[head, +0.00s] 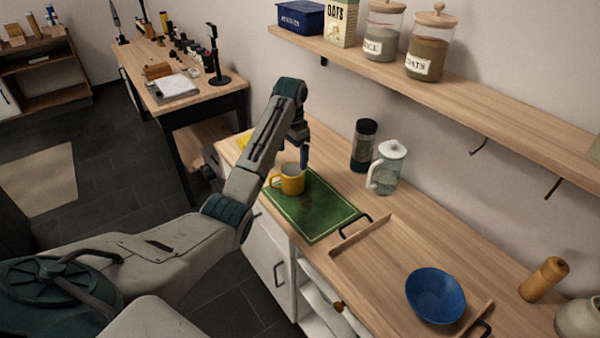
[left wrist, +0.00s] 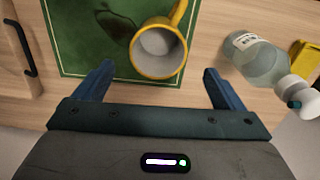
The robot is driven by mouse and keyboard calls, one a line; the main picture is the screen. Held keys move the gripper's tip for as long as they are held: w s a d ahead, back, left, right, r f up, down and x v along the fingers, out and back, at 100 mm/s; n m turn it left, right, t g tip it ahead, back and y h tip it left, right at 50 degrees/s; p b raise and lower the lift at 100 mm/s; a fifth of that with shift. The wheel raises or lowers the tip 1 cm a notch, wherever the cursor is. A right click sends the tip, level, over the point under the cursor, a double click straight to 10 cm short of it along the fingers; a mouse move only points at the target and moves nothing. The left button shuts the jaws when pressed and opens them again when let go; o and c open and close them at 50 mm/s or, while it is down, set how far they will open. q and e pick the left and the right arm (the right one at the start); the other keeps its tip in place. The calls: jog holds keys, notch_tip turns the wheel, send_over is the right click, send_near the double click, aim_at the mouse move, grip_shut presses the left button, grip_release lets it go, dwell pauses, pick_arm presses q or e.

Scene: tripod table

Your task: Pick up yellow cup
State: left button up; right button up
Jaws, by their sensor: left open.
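The yellow cup (head: 291,180) stands upright on a green mat (head: 318,218) on the wooden counter. In the left wrist view the yellow cup (left wrist: 158,50) shows from above, with its pale inside visible and its handle toward the top. My left gripper (head: 303,160) is close to the cup in the head view, with its fingers partly hidden by the wrist. In the left wrist view my left gripper (left wrist: 158,82) is open, its two blue fingers apart, with the cup just beyond and between them. Nothing is between the pads. My right gripper is not in view.
A glass jug with a white lid (head: 387,167) and a dark-topped container (head: 364,146) stand right of the mat. A wooden tray (head: 372,262) holding a blue bowl (head: 436,295) lies nearer. A wall shelf (head: 430,95) with jars runs above the counter.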

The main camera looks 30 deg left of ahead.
aim_at(291, 179)
pick_arm(q)
jog(key=f, duration=0.1)
jog(key=f+p, duration=0.1)
jog(key=f, duration=0.2)
jog(key=shift+s+f, duration=0.25)
jog(key=shift+f, duration=0.1)
jog(key=shift+f+p, duration=0.3)
jog(key=shift+f, duration=0.05)
notch_tip(291, 179, down, 4)
jog(key=shift+s+f+p, duration=0.1)
jog(key=shift+f+p, duration=0.15)
jog(key=shift+p, duration=0.8)
jog(key=shift+f, duration=0.35)
jog(key=shift+c, duration=0.3)
jog(key=c, duration=1.1)
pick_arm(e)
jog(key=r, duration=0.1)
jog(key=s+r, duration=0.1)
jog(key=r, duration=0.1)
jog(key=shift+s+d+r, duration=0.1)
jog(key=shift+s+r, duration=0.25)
